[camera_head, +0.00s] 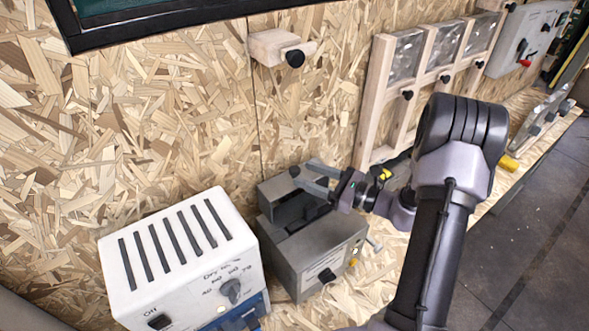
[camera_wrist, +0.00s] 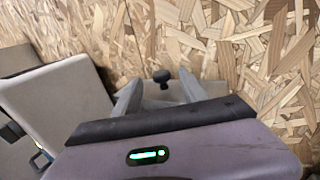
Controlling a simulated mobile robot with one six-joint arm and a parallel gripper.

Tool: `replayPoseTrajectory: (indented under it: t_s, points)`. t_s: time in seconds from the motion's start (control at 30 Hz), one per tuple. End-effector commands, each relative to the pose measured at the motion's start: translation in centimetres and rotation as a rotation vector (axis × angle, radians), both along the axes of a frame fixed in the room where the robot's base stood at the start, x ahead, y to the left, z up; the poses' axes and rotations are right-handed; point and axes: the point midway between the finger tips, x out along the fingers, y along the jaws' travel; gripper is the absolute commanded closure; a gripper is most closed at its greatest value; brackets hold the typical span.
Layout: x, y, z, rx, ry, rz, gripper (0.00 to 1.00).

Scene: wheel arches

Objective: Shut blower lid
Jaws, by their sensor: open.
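A grey metal box (camera_head: 318,258) stands against the chipboard wall, and I take it to be the blower. Its front label is too small to read. A grey lid (camera_head: 272,190) with a small black knob (camera_head: 294,171) shows at its back top, above a dark opening, so the lid looks open. My gripper (camera_head: 304,175) reaches in from the right over the box, close to the knob. In the wrist view the gripper (camera_wrist: 158,90) is open, with the black knob (camera_wrist: 162,77) between or just beyond its fingertips. I see no grip on it; contact is unclear.
A white slotted box (camera_head: 180,255) with a dial stands close to the left of the grey box. A wooden block with a black knob (camera_head: 283,48) is on the wall above. Wooden frames (camera_head: 400,90) with knobs stand to the right. Free floor (camera_head: 535,220) lies further right.

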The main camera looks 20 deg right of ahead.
Motion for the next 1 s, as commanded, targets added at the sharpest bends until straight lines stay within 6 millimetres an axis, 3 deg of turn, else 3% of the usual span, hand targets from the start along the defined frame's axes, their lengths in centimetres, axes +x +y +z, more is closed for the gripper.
replayPoseTrajectory:
  t_s: [0.23, 0.6, 0.87, 1.0]
  points:
    - [3.0, 2.4, 0.0, 0.0, 0.0, 0.002, 0.49]
    - [3.6, 2.9, 0.0, 0.0, 0.0, 0.0, 0.49]
    - [3.6, 2.9, 0.0, 0.0, 0.0, 0.001, 0.99]
    - [3.6, 2.9, 0.0, 0.0, 0.0, 0.001, 1.0]
